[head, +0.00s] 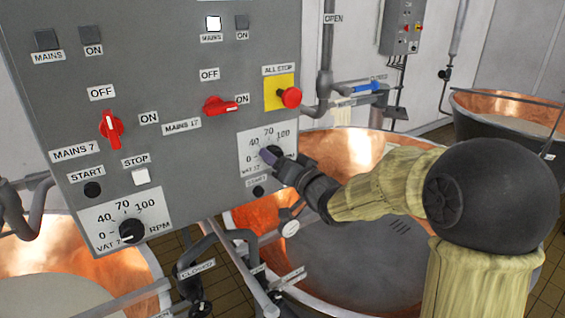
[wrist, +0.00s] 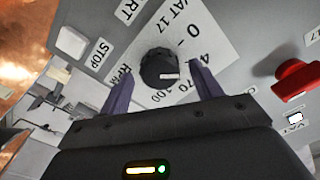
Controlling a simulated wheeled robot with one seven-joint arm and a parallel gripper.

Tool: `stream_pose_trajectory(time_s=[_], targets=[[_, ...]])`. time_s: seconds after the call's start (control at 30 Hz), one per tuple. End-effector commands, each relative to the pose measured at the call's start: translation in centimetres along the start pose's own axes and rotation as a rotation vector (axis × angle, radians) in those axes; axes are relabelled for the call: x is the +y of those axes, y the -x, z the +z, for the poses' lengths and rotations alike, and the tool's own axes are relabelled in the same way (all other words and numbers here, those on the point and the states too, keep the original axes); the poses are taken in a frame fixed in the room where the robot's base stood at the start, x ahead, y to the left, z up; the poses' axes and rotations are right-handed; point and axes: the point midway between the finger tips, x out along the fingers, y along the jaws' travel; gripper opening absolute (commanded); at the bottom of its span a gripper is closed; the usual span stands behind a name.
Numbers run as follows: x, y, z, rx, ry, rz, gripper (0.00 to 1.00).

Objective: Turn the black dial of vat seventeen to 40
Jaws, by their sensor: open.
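The black dial of vat 17 (head: 275,152) sits on a white scale plate at the lower right of the grey panel. In the wrist view the dial (wrist: 157,66) is in the middle, with a white mark on its face. In the wrist view my gripper (wrist: 162,74) is open, one finger on each side of the dial, with gaps showing.
The red mains 17 switch (head: 221,106) points to ON, and a white lamp (head: 213,23) above is lit. The red all-stop button (head: 290,97) is close above my gripper. The vat 7 dial (head: 132,231) is lower left. A copper vat (head: 350,150) stands behind my arm.

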Motion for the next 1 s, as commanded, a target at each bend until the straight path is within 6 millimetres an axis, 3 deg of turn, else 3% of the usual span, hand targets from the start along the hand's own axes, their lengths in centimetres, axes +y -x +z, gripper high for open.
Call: stream_pose_trajectory(time_s=[0.27, 1.0], targets=[[0.1, 1.8, 0.1, 0.002, 0.002, 0.001, 0.65], [0.1, 15.0, 0.1, 0.003, 0.003, 0.002, 0.65]])
